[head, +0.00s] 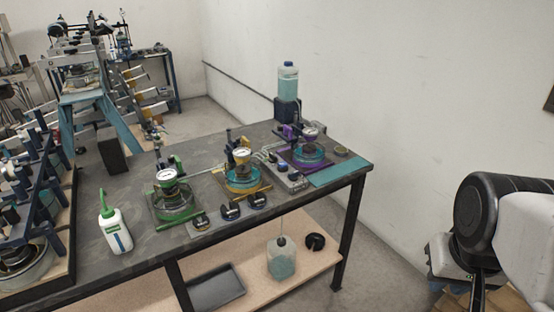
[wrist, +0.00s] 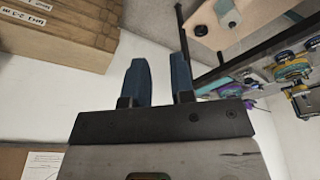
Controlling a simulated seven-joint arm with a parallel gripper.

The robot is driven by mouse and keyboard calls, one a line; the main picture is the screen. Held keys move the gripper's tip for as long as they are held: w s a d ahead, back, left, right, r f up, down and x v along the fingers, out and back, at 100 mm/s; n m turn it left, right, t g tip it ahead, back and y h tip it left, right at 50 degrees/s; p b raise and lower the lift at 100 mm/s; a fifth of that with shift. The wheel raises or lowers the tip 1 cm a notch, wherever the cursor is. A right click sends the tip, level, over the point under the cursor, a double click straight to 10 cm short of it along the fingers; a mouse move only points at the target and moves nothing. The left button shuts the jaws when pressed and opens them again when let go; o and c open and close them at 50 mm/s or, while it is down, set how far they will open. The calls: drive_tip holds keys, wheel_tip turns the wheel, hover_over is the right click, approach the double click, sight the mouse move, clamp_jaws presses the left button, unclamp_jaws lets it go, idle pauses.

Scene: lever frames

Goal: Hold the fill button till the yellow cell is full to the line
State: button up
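The yellow cell (head: 242,178) stands on the bench between the green cell (head: 173,203) and the purple cell (head: 308,155). It is a round clear dish with teal liquid, a yellow clamp and a gauge on top. Its fill line and level are too small to read. A grey control box (head: 292,181) with dark knobs or buttons sits right of it; I cannot tell which one is the fill button. My gripper (wrist: 160,78) shows in the wrist view, its two blue fingers apart with nothing between them. It is away from the bench; in the head view my arm is at the right.
A teal-filled bottle (head: 288,82) stands at the bench's back. A white squeeze bottle (head: 115,230) stands at front left. A jug (head: 281,258) and dark tray (head: 214,287) are on the lower shelf. Wooden crates (wrist: 62,32) are near my gripper.

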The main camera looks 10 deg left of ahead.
drive_tip(key=shift+w+a+r, duration=0.1)
drive_tip(key=shift+w+r, duration=0.05)
drive_tip(key=shift+w, duration=0.15)
clamp_jaws()
drive_tip(key=w+a+r+n, duration=0.2)
drive_tip(key=w+a+n, duration=0.25)
drive_tip(key=w, duration=0.55)
drive_tip(key=w+a+r+n+g, duration=0.1)
drive_tip(key=w+a+r+n, duration=0.3)
drive_tip(key=w, duration=0.6)
drive_tip(key=w+a+r+n, duration=0.1)
drive_tip(key=w+a+n, duration=0.45)
drive_tip(key=w, duration=0.45)
drive_tip(key=w+a+f+n, duration=0.3)
drive_tip(key=w+a+n, duration=0.1)
drive_tip(key=w+a, duration=0.3)
drive_tip(key=w+a+f+n+g, duration=0.1)
drive_tip(key=w+a+n, duration=0.3)
drive_tip(key=w+a, duration=0.4)
drive_tip(key=w+a+f+n, duration=0.4)
drive_tip(key=w+a+n, duration=0.1)
drive_tip(key=w+a, duration=0.2)
drive_tip(key=shift+w+a+f+g, duration=0.15)
drive_tip(key=shift+a+f+g, duration=0.2)
drive_tip(key=shift+a, duration=0.4)
